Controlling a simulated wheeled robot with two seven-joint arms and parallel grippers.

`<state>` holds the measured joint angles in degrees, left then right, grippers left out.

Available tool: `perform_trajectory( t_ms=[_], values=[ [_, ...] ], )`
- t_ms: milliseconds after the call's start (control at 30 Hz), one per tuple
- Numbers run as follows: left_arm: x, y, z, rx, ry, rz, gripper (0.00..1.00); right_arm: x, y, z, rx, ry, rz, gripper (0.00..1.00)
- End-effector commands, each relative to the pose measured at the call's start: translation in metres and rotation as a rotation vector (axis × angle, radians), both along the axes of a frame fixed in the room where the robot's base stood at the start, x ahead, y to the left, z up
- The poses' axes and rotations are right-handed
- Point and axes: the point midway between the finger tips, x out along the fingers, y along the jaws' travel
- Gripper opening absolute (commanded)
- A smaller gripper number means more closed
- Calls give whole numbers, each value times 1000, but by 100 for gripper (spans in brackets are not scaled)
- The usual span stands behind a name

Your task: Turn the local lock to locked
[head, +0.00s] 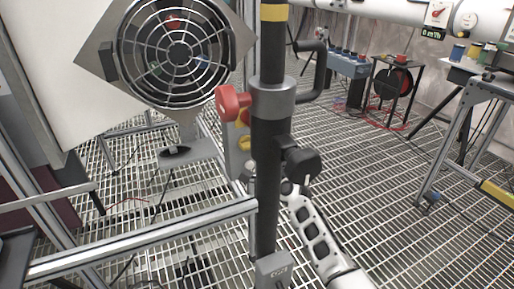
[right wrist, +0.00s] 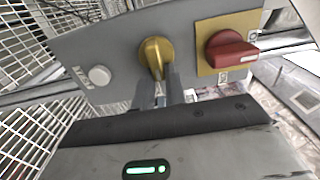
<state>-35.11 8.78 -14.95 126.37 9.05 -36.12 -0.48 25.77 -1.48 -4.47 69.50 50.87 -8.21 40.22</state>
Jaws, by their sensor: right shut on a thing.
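In the right wrist view a grey control panel (right wrist: 117,62) carries a yellow rotary knob (right wrist: 155,53), a red rotary knob (right wrist: 228,49) on a yellow plate, and a white round button (right wrist: 99,75). I cannot read which one is labelled as the local lock. My right gripper (right wrist: 167,90) is shut on the yellow knob, its fingers reaching up from below. In the head view the panel (head: 236,157) is mostly hidden behind the black pole; my right arm comes from the bottom right and its gripper is not clearly seen there. My left gripper is not in view.
A caged fan (head: 178,53) is at upper left. A metal rail (head: 150,240) crosses low left. Open grating floor (head: 370,180) lies to the right.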

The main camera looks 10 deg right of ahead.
Motion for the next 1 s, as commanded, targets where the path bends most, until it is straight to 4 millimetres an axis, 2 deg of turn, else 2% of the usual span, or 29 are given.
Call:
perform_trajectory(
  t_ms=[467,500,567,867,1000],
  values=[
    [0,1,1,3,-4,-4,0,-1,1,-2,15,6,1,0],
    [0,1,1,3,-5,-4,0,-1,1,-2,15,6,1,21],
    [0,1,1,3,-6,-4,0,-1,1,-2,14,6,1,35],
    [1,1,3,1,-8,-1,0,-1,0,-1,13,3,1,35],
    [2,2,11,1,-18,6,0,-14,-2,0,12,5,0,35]
  ],
)
